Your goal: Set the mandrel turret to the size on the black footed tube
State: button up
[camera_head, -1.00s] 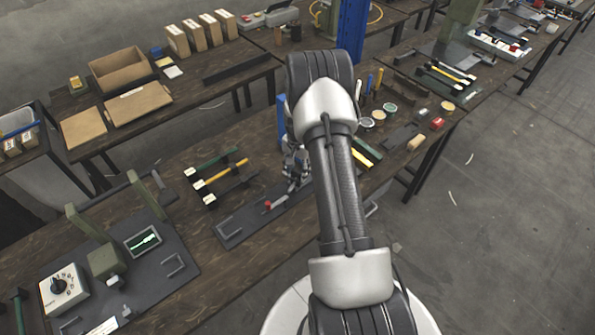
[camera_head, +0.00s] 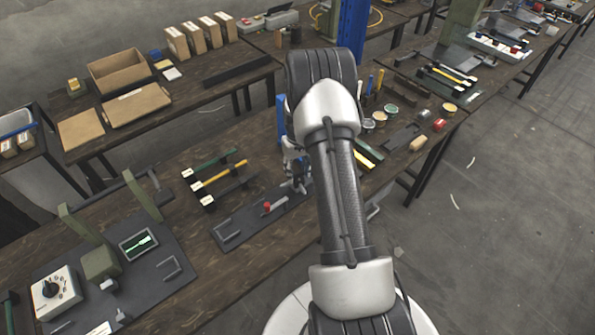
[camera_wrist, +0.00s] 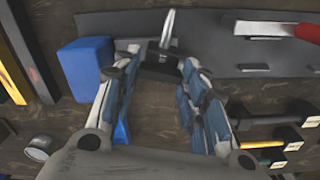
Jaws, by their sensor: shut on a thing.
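The black footed tube (camera_head: 232,188) lies beside the yellow and green ones on the bench, left of my gripper. Its white tag faces the press, but its print is too small to read. It also shows at the lower right of the wrist view (camera_wrist: 262,119). A press stands at lower left with a numbered dial (camera_head: 55,289) on a white box, which may be the turret setting. My gripper (camera_head: 297,182) is low over the bench at the right end of a dark plate. In the wrist view its fingers close around a dark block with a metal pin (camera_wrist: 160,62).
The dark plate (camera_head: 232,226) carries a red-handled part (camera_head: 268,207). A blue block (camera_wrist: 88,66) stands close beside one finger in the wrist view. A small lit screen (camera_head: 138,243) sits on the press base. Bare bench lies between the tubes and the press.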

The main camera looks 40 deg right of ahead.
jog(key=shift+n, duration=1.6)
jog(key=o, duration=1.1)
jog(key=shift+c, duration=0.2)
notch_tip(320, 180, up, 12)
jog(key=shift+r, duration=0.1)
